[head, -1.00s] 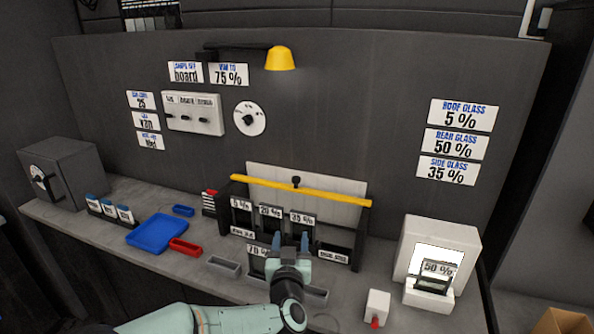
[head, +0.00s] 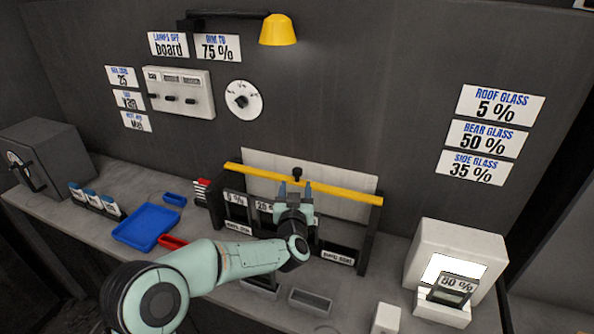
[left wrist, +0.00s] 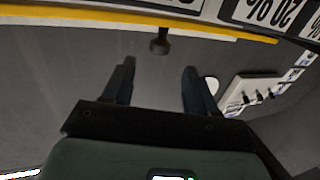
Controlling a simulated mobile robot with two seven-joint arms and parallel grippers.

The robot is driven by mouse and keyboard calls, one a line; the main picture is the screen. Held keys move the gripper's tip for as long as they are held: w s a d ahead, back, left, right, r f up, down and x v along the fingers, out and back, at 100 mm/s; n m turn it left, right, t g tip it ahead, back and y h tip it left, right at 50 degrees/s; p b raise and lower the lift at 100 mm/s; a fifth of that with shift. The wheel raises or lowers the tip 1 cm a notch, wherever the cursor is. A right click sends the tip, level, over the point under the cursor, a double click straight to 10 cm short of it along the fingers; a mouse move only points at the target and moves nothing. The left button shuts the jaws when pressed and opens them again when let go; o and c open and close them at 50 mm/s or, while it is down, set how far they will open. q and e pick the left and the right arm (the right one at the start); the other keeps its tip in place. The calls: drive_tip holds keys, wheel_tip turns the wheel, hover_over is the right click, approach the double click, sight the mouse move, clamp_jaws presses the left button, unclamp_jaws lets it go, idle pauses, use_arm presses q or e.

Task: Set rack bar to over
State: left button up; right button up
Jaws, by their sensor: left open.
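The yellow rack bar (head: 335,189) runs across the top of the dark film rack (head: 370,235), in front of a pale back plate (head: 345,172). A black knob (head: 297,174) stands at the middle of the bar. My left gripper (head: 295,188) is open, with its two fingers pointing up just below the knob and around the bar's height. In the left wrist view the bar (left wrist: 100,18) and knob (left wrist: 160,46) lie beyond the open fingers (left wrist: 158,75); nothing is between them. My left forearm and hand hide part of the rack's cards. My right gripper is not in view.
A blue tray (head: 147,227), red tray (head: 172,242) and grey trays (head: 310,301) lie on the counter. A yellow lamp (head: 279,30) hangs above the wall controls (head: 180,92).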

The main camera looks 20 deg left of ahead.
sight(297, 174)
use_arm(q)
drive_tip(key=p+x, duration=0.2)
drive_tip(key=x, duration=0.4)
drive_tip(key=shift+w+r, duration=0.1)
drive_tip(key=shift+r, duration=0.05)
drive_tip(key=shift+w+a, duration=0.25)
drive_tip(key=shift+w, duration=0.15)
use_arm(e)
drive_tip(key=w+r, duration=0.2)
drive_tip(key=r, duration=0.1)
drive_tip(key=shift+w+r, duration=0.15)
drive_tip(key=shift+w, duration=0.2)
